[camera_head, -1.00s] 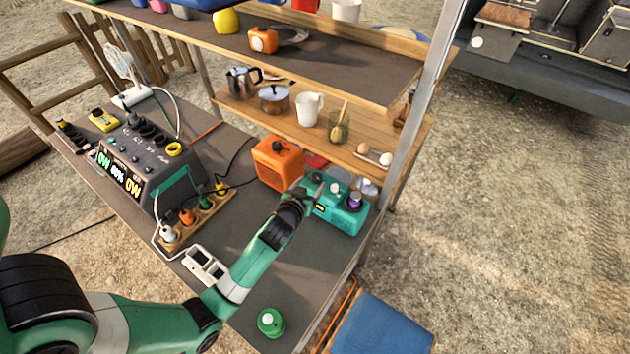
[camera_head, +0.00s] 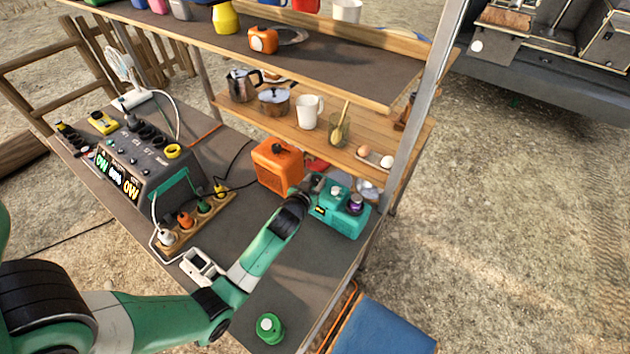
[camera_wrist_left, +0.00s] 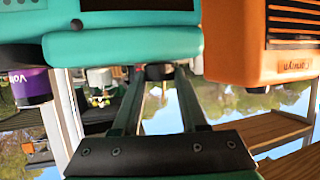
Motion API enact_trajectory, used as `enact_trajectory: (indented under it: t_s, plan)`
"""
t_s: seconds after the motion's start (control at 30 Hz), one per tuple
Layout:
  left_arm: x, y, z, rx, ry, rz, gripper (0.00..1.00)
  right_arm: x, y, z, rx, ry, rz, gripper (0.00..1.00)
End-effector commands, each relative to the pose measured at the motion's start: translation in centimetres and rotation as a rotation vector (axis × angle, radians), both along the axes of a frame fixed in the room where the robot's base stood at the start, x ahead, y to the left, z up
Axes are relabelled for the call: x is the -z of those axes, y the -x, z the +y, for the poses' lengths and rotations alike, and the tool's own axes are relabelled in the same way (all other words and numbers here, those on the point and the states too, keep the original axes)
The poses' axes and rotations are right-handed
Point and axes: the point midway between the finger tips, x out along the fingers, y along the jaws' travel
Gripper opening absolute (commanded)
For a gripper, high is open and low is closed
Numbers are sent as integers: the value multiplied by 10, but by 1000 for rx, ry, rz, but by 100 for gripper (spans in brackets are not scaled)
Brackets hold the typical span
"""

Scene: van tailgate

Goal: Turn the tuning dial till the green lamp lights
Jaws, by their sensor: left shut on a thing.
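The teal radio (camera_head: 345,219) stands on the counter at the right, and its body also fills the top of the left wrist view (camera_wrist_left: 125,45). A purple knob marked "Vo..." (camera_wrist_left: 32,86) sits on it, seen as well in the head view (camera_head: 355,203). My left gripper (camera_head: 315,186) is at the radio's far left side. In the wrist view its two fingers (camera_wrist_left: 160,76) close on a small dark dial (camera_wrist_left: 159,71), mostly hidden between them. I cannot make out a lit green lamp on the radio. My right gripper is out of view.
An orange box (camera_head: 277,165) stands close left of the radio. A grey power station (camera_head: 146,165) and a socket strip (camera_head: 197,222) are further left. Shelves (camera_head: 320,118) rise behind. A green round object (camera_head: 269,328) sits near the front edge.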

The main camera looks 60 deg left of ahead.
Motion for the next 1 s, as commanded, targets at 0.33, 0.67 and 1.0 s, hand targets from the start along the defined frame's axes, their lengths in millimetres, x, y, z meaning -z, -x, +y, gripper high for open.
enact_trajectory:
  t_s: [0.33, 0.67, 1.0]
  plan:
    - [-5, 2, 1, 99, 10, 10, 0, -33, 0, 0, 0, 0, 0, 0]
    - [7, 5, 6, 259, 10, 5, 0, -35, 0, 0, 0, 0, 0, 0]
    - [3, 4, 4, 346, 3, 5, 0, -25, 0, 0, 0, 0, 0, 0]
